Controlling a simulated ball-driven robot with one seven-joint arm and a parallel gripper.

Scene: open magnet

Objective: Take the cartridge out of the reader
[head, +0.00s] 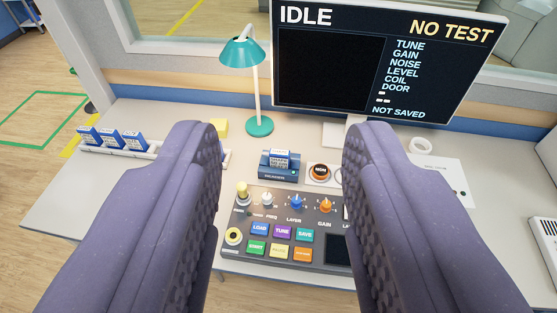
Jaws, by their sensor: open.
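The reader (278,173) is a small blue block on the desk, behind the control panel and seen between my fingers. The cartridge (280,158), blue with a white label, stands upright in the reader with its upper part showing. My gripper (277,140) is open and empty. Its two purple fingers are wide apart in the foreground, one on each side of the reader in the picture. They look nearer to the camera than the reader and do not touch it.
A control panel (285,205) with knobs and coloured buttons lies in front of the reader. An orange round button (320,172) sits just right of it. A teal lamp (259,126) and a monitor (330,75) stand behind. A rack (93,149) of several cartridges is at left.

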